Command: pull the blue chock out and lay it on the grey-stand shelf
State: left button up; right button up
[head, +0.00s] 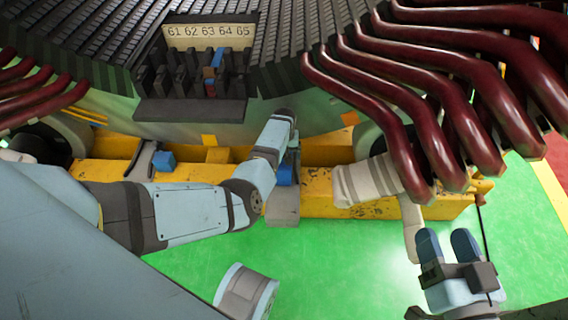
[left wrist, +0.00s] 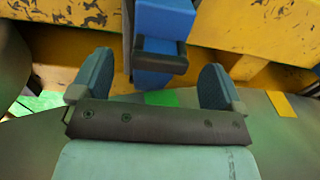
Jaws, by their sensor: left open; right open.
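A blue chock (left wrist: 164,24) with a dark bar across its end shows in the left wrist view, against the yellow beam. A blue block (head: 285,173) shows at the same beam in the head view, partly behind my left arm. My left gripper (left wrist: 158,65) is open, its two blue fingers on either side of the chock's lower end, with visible gaps. In the head view its fingers are hidden by the arm. My right gripper (head: 447,243) is open and empty at lower right. I cannot make out the grey-stand shelf for sure.
The yellow beam (head: 335,190) runs under the large stator. Another blue block (head: 164,160) sits farther left on it. Dark red bent coils (head: 420,95) hang at upper right, above my right gripper. Green floor (head: 330,260) is open in front.

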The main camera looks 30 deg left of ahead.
aim_at(283, 176)
pick_arm(q)
notch_tip(283, 176, down, 3)
jog(key=shift+f+b, duration=0.1)
jog(key=shift+b, duration=0.55)
jog(key=shift+f+b, duration=0.3)
jog(key=shift+f, duration=0.25)
pick_arm(e)
jog(key=shift+w+d+f+n+g, duration=0.15)
jog(key=shift+f+n, duration=0.1)
jog(key=shift+f, duration=0.35)
jog(key=shift+w+a+f+n+g, duration=0.15)
jog(key=shift+f+n, duration=0.1)
jog(key=shift+f, duration=0.35)
jog(key=shift+d, duration=0.1)
pick_arm(q)
jog(key=c, duration=1.4)
jog(key=shift+o, duration=0.2)
pick_arm(e)
jog(key=shift+s+r, duration=0.1)
jog(key=shift+r, duration=0.1)
